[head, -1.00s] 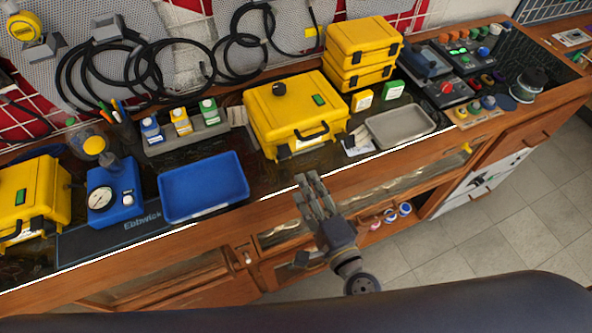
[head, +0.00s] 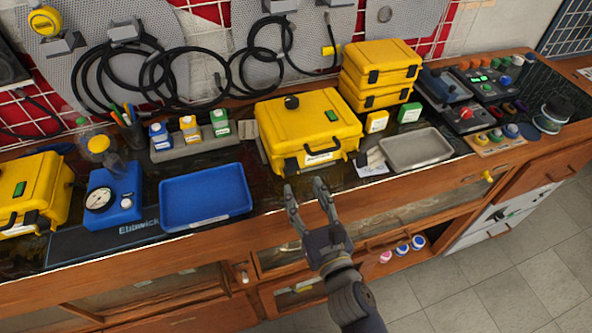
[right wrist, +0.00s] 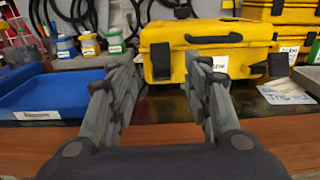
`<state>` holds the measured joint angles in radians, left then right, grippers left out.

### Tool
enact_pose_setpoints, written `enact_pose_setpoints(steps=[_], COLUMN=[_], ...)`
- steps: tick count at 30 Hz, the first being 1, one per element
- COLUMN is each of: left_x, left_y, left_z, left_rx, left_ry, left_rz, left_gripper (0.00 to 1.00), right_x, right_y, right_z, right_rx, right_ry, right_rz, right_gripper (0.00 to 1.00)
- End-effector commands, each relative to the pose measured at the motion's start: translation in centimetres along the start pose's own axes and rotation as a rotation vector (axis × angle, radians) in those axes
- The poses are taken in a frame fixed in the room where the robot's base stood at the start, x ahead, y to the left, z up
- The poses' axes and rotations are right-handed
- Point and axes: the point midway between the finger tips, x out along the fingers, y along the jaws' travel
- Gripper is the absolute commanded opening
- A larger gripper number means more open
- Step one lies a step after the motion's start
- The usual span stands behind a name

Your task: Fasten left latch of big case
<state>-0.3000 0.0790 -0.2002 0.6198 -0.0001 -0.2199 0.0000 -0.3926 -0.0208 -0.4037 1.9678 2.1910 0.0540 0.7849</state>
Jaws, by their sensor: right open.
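The big yellow case (head: 308,122) stands shut on the bench, with its front handle (head: 320,155) toward me; it also fills the upper middle of the right wrist view (right wrist: 205,40). Its left latch (head: 291,166) is a dark tab low on the front; in the right wrist view the left latch (right wrist: 160,62) shows between my fingers. I cannot tell whether it is fastened. The right latch (right wrist: 277,65) seems to stick out. My right gripper (head: 305,188) is open and empty, in front of the left latch and apart from it. My left gripper is out of view.
A blue tray (head: 205,197) lies left of the case. A grey tray (head: 416,150) and papers (head: 371,164) lie to its right. Smaller yellow cases (head: 380,62) are stacked behind right. The bench's wooden front edge (head: 400,190) runs below my gripper.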

Motion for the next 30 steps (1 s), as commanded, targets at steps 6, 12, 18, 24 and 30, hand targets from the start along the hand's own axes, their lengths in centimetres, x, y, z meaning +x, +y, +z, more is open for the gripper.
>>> enact_pose_setpoints(steps=[6,12,18,24,30], left_x=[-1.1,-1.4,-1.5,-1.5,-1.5], left_y=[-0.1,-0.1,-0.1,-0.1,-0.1], left_z=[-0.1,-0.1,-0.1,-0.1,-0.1], left_rx=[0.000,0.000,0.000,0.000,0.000], left_ry=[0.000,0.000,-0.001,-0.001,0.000], left_rz=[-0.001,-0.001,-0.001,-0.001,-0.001], left_gripper=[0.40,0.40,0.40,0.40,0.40], right_x=[3.9,6.1,6.8,6.8,6.8], right_y=[0.0,-0.1,-0.1,-0.1,0.0], right_z=[0.2,0.1,0.0,-0.1,-0.1], right_rx=[-0.003,-0.003,-0.004,-0.004,-0.004], right_ry=[-0.001,0.000,0.002,0.001,0.001], right_rz=[-0.001,-0.002,-0.001,-0.001,-0.001], right_gripper=[0.45,0.45,0.45,0.45,0.02])
